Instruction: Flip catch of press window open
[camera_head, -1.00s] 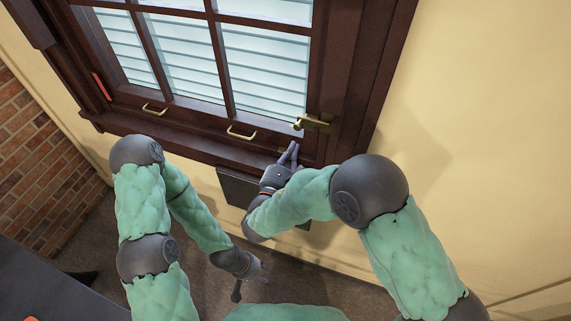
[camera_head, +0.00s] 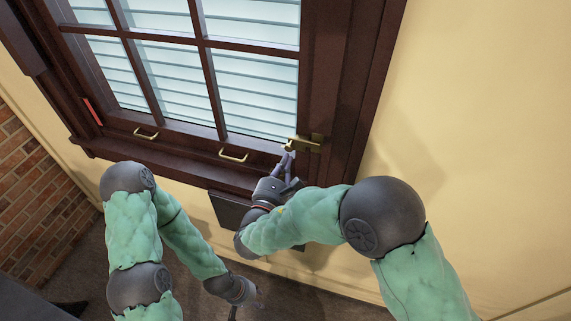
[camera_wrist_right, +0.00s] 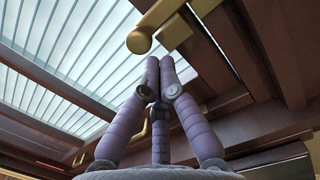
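The brass catch (camera_head: 303,144) sits on the dark wooden frame at the lower right of the window (camera_head: 240,85). In the right wrist view its rounded lever end (camera_wrist_right: 139,41) points left from its mount. My right gripper (camera_head: 287,158) is just below the catch. In the right wrist view the fingertips (camera_wrist_right: 159,62) are drawn together with nothing between them, below the lever; I cannot tell whether they touch it. My left gripper (camera_head: 250,304) hangs low near the floor, away from the window, and its fingers are too small and dark to read.
Two brass pull handles (camera_head: 233,155) (camera_head: 146,134) are on the lower sash. A dark panel (camera_head: 229,210) is on the wall below the sill. A red strip (camera_head: 93,111) marks the left frame. Cream wall (camera_head: 470,130) lies clear to the right.

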